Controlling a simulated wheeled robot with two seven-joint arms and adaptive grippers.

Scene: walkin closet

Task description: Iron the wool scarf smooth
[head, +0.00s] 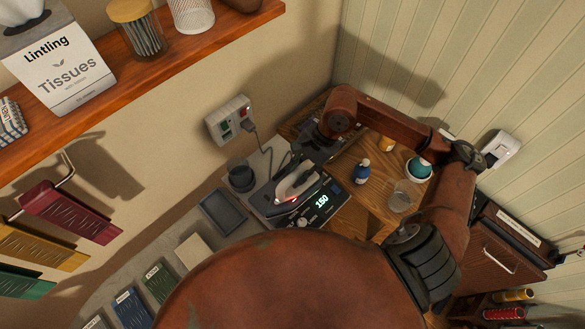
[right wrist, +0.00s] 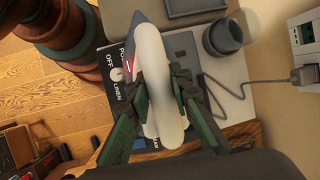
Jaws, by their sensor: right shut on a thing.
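The iron (head: 297,184), with a pale handle and a small red light, sits on a dark control unit (head: 268,208) whose display reads 150. My right gripper (head: 306,160) reaches down to it from above. In the right wrist view the two green fingers of the gripper (right wrist: 160,108) are closed on either side of the iron's white handle (right wrist: 160,75). The unit's dial with OFF and LINEN labels (right wrist: 118,75) shows beside it. I cannot make out the wool scarf in either view. My left gripper is not in view.
A dark cup (head: 241,175) and a shallow grey tray (head: 222,212) stand left of the unit. A blue bottle (head: 362,172), a clear glass (head: 402,197) and a teal-filled bowl (head: 419,168) stand right. A cord runs to the wall socket (head: 230,120). A wooden shelf (head: 180,65) overhangs.

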